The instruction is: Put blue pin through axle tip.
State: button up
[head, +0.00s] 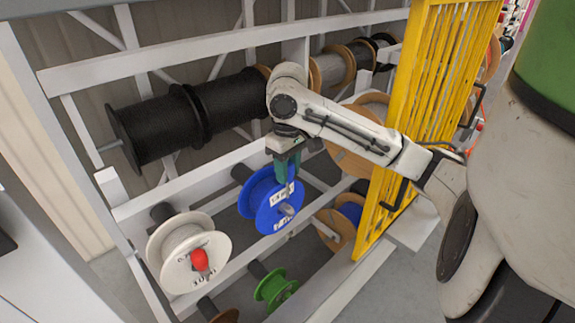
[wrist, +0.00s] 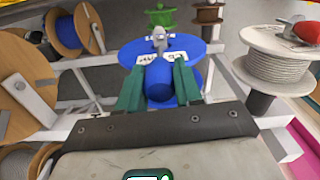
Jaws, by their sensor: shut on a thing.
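The blue pin (wrist: 159,82) shows in the wrist view as a thick blue cylinder between the two green fingers. My gripper (wrist: 158,88) is shut on it. In the head view my gripper (head: 286,172) points down in front of the upper part of the blue reel (head: 262,204), and the pin cannot be made out there. The grey axle tip (head: 287,209) sticks out of the blue reel, below my fingers. In the wrist view the axle tip (wrist: 159,38) appears just beyond the pin's far end. The pin's far end is hidden, so I cannot tell whether it touches the tip.
A white reel (head: 182,250) with a red knob (head: 200,260) on its axle is at the lower left. A green reel (head: 275,290) sits below. Black cable reels (head: 150,130) hang above on the white rack. A yellow barred gate (head: 430,90) stands right of the blue reel.

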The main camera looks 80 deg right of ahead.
aim_at(288, 196)
jog(key=shift+f+b, duration=3.1)
jog(key=shift+f, duration=0.05)
jog(key=shift+f+b, duration=0.9)
jog(key=shift+f, duration=0.7)
jog(key=o, duration=1.1)
jog(key=shift+r, duration=0.15)
notch_tip(288, 196, up, 9)
jog(key=p, duration=0.9)
jog(key=shift+f+p, duration=0.2)
jog(key=shift+p, duration=0.1)
jog(key=shift+r, duration=0.95)
